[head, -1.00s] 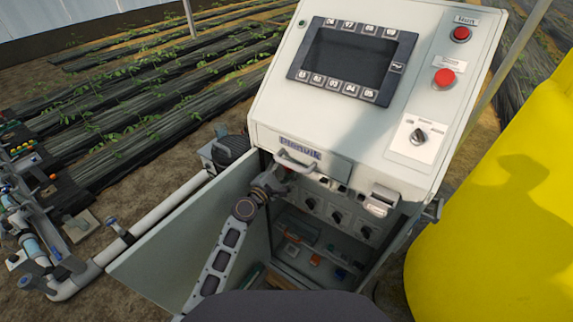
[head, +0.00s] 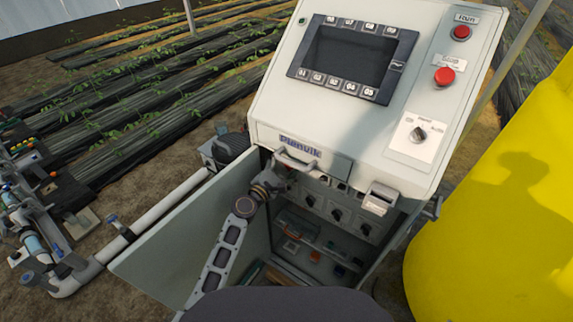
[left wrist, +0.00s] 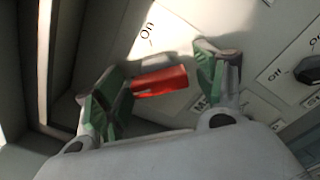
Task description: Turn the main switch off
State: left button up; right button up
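The main switch's red handle (left wrist: 162,81) shows in the left wrist view on a pale panel, with an "On" label (left wrist: 148,30) above it. A partly hidden label beginning with "M" lies below it. My left gripper (left wrist: 160,88) has its two green-padded fingers apart, one on each side of the red handle. The left finger overlaps the handle's left end; I cannot tell if it touches. A small gap shows at the right finger. In the head view my left gripper (head: 280,177) reaches into the open cabinet and hides the red handle. My right gripper is not in view.
The grey cabinet (head: 262,100) has its door (head: 190,240) swung open at the left. Several black knobs (head: 336,215) sit right of my gripper. The cabinet's handle (head: 296,160) is just above my left wrist. A yellow tank (head: 490,230) stands at the right.

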pick_arm(q)
jog(key=v, duration=1.2)
dwell(0.7)
jog(key=shift+s, duration=0.1)
dwell(0.6)
